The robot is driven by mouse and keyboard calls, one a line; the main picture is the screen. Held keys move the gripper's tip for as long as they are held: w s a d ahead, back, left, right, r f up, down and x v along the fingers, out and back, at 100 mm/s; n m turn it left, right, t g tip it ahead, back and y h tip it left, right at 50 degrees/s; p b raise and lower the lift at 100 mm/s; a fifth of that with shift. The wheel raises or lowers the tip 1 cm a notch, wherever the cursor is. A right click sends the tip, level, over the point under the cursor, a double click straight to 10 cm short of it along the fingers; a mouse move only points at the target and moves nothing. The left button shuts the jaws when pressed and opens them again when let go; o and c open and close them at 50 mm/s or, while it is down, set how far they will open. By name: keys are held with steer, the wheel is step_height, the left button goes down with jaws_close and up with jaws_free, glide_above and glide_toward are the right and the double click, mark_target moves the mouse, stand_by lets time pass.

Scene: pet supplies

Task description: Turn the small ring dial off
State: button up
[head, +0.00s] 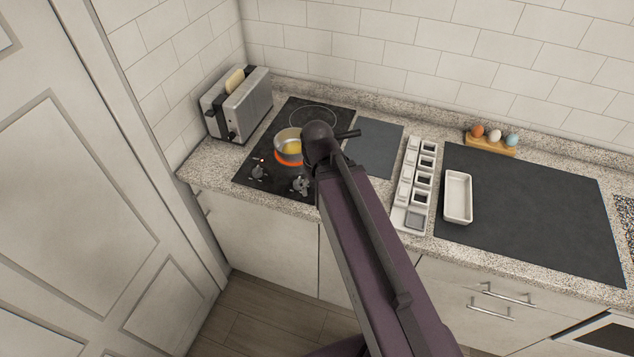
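The black cooktop (267,148) is set in the counter. Its small ring (313,117) is at the back and looks dark. The front ring (279,160) glows orange under a pan (289,142) with yellow contents. A dial (257,172) sits at the cooktop's front left, with a small red light beside it. A grey shape (301,185) is at the front right edge; I cannot tell whether it is a second dial, part of my gripper, or both. My arm crosses in front of the cooktop's right side and hides much of that area. My gripper's opening cannot be made out.
A toaster (238,104) with bread stands left of the cooktop. To the right are a grey board (374,148), a white divided holder (407,188), a white tray (458,197) on a dark mat (541,210), and an egg holder (490,146). A white door stands at left.

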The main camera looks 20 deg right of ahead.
steer(key=shift+r+p, duration=0.45)
steer(key=shift+r, duration=0.3)
steer(key=shift+f, duration=0.15)
step_height(320, 180, down, 2)
steer(key=shift+f+b, duration=0.1)
steer(key=shift+b, duration=1.15)
